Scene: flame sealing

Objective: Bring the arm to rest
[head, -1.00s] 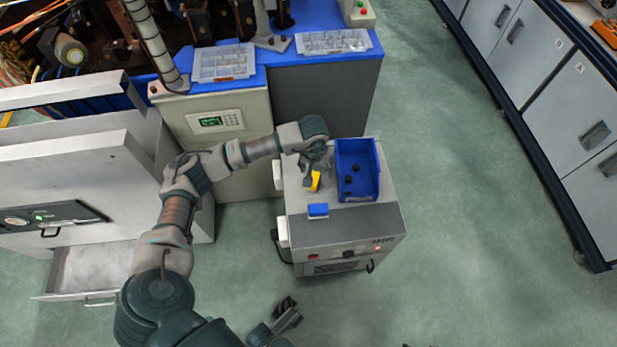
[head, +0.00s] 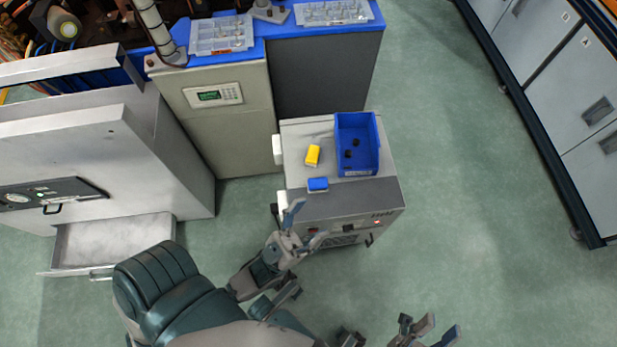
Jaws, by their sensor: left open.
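A blue bin (head: 366,164) with small dark parts stands on the cabinet's right side. Clear trays (head: 222,36) sit on the blue-topped bench behind. An open drawer (head: 115,243) juts out at left. Grey cabinets (head: 560,90) line the right; the green floor between is clear.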

